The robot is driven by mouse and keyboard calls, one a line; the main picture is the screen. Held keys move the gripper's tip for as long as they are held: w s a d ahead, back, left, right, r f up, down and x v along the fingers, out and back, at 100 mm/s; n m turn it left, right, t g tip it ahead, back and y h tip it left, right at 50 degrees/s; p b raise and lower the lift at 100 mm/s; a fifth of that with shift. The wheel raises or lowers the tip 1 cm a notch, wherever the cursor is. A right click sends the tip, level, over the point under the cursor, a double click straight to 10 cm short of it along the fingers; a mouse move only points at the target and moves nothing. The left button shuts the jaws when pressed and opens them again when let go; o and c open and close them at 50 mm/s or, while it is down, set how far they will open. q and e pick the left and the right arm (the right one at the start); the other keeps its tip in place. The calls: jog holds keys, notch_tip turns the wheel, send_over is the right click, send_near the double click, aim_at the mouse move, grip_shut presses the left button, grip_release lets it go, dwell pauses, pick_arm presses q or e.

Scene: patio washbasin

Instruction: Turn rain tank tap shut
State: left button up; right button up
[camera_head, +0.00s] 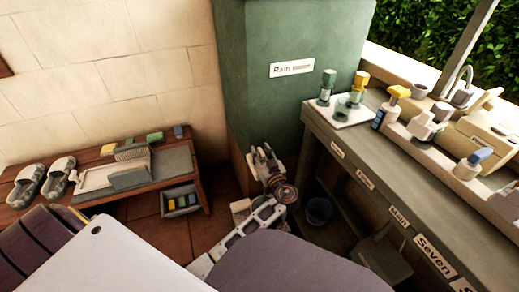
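The green rain tank (285,105) stands at the upper middle, with a white label (291,68) reading "Rain" and smaller unreadable text. I cannot make out its tap; my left gripper and arm cover part of the tank's lower front. My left gripper (261,152) points up in front of the lower tank, and its fingers look spread apart. I see nothing clearly held between them, and cannot tell whether they touch the tank. My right gripper is not in view.
A long grey counter (375,160) with bottles and a basin runs along the right. A dark bucket (319,210) stands on the floor beneath it.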

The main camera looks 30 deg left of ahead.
pick_arm(q)
jog(key=shift+w, duration=0.1)
dwell(0.3)
grip_shut()
